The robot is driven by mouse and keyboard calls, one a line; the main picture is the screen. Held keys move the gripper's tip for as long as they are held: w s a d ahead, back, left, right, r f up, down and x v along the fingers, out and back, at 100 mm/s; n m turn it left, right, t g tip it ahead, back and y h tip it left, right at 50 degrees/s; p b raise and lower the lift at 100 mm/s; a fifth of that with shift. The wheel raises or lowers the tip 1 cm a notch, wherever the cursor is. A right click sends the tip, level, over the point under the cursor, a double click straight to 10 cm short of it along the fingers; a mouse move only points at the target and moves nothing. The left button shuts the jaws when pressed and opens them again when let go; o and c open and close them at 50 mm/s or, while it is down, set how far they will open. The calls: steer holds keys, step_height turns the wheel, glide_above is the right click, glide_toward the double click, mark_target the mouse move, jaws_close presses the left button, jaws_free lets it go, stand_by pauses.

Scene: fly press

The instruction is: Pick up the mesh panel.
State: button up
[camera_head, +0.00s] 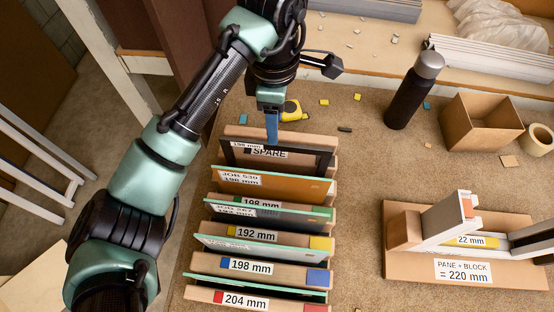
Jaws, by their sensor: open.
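A rack of wooden slats (276,235) holds several upright panels in a row. At its back stands a dark-framed panel (323,163), the one that looks most like the mesh panel; its mesh is too small to make out. A small white label sits at its upper left, and a "SPARE" label shows at its middle. My gripper (271,138) points down just over the rack's back end, its blue fingers close to that panel's top edge. The fingers appear nearly edge-on, with nothing seen held. I cannot tell whether they touch or straddle the edge.
Green-edged and brown panels (275,187) stand in front in the rack. A yellow tape measure (291,109) lies behind it. A black bottle (412,95), an open cardboard box (482,122) and a gauge board (400,284) are to the right. Carpeted bench between is mostly clear.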

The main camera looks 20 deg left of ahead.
steer(key=b, duration=0.3)
glide_above(286, 158)
steer(key=a, duration=0.2)
steer(key=f, duration=0.7)
steer(key=shift+s+a, duration=0.1)
steer(key=shift+s, duration=0.2)
steer(key=shift+f+p, duration=0.35)
steer(key=shift+p, duration=0.3)
steer(key=shift+w+f, duration=0.1)
steer(key=shift+f, duration=0.45)
jaws_close()
